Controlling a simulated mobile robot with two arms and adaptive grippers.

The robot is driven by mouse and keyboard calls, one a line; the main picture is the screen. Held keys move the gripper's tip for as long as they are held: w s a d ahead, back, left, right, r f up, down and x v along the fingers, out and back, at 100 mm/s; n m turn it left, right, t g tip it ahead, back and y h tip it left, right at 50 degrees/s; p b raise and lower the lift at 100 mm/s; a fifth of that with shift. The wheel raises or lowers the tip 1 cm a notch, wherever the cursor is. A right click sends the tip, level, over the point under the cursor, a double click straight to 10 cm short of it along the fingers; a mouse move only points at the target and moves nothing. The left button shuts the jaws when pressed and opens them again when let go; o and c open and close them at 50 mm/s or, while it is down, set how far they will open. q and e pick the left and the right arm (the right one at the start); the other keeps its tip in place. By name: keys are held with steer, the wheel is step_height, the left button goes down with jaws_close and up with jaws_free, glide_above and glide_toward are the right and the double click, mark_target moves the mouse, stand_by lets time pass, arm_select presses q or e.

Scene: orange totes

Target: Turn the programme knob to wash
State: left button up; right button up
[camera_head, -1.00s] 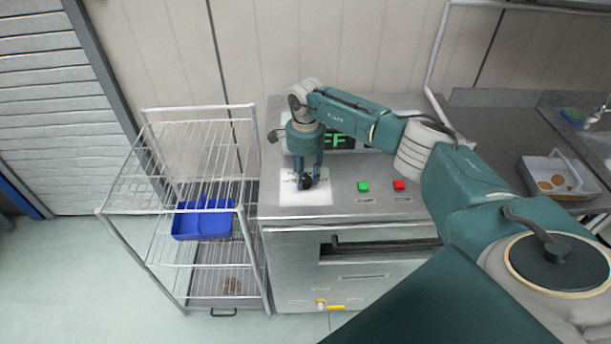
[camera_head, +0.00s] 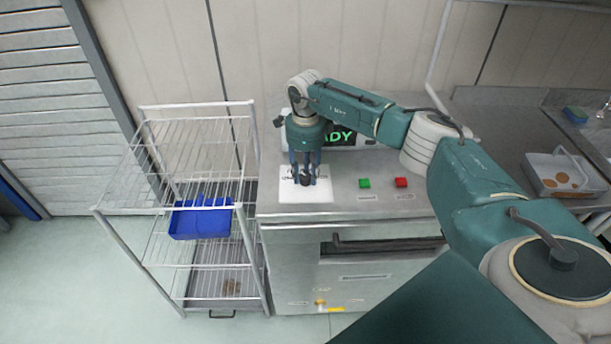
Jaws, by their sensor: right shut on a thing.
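The dark programme knob (camera_head: 305,179) stands on a white label plate (camera_head: 304,196) on top of the steel machine. My right gripper (camera_head: 305,182) points down over the plate, shut on the knob with a finger on each side. The gripper hides part of the knob and most of the plate's printing, so I cannot read the knob's setting. Behind my arm, the display (camera_head: 340,137) shows green letters ending in "ADY"; its left part is hidden. My left gripper is not in view.
A green button (camera_head: 364,183) and a red button (camera_head: 401,182) sit right of the plate. A wire rack (camera_head: 150,226) with a blue bin (camera_head: 200,222) stands at left.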

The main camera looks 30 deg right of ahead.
mark_target(306, 175)
steer(key=m+b, duration=0.1)
steer(key=m, duration=0.4)
steer(key=shift+m, duration=0.3)
steer(key=m, duration=0.6)
steer(key=shift+r+b, duration=0.1)
steer(key=shift+b, duration=0.3)
steer(key=shift+w, duration=0.1)
steer(key=o, duration=1.2)
steer(key=shift+c, duration=0.2)
steer(key=shift+r, duration=0.15)
step_height(306, 175, up, 12)
steer(key=shift+f, duration=0.2)
